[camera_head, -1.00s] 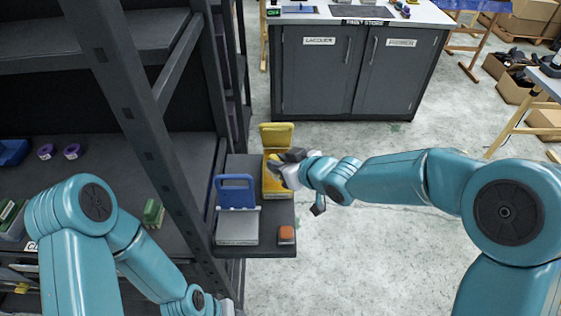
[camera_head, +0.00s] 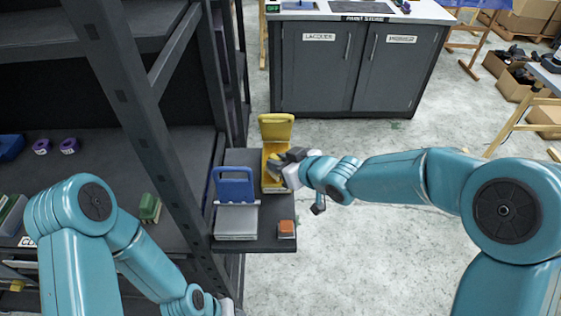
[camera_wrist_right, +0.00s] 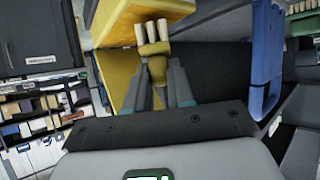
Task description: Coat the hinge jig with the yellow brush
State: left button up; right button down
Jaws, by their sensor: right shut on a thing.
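A yellow hinged piece (camera_head: 277,128), which looks like the hinge jig, stands on a dark shelf board with its flap upright. Its base is partly hidden by my right gripper (camera_head: 274,164). In the right wrist view, that gripper (camera_wrist_right: 158,92) is shut on the yellow brush (camera_wrist_right: 157,68), with its pale bristles (camera_wrist_right: 151,34) pointing away from the jaws. The bristles overlap the yellow piece (camera_wrist_right: 118,22) there; I cannot tell whether they touch. My left gripper (camera_head: 227,306) shows only as a sliver at the bottom edge, and its jaws are hidden.
A blue hinged piece (camera_head: 235,187) with a grey base and an orange block (camera_head: 286,228) share the shelf board (camera_head: 262,238). A dark rack post (camera_head: 150,150) stands left. A grey cabinet (camera_head: 355,70) is behind.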

jog(key=shift+s, duration=0.1)
jog(key=shift+f, duration=0.25)
jog(key=shift+f+b, duration=0.3)
jog(key=shift+b, duration=0.15)
jog(key=shift+r, duration=0.1)
dwell(0.5)
notch_tip(320, 180, up, 7)
jog(key=p, duration=0.6)
jog(key=shift+p, duration=0.4)
jog(key=shift+d, duration=0.15)
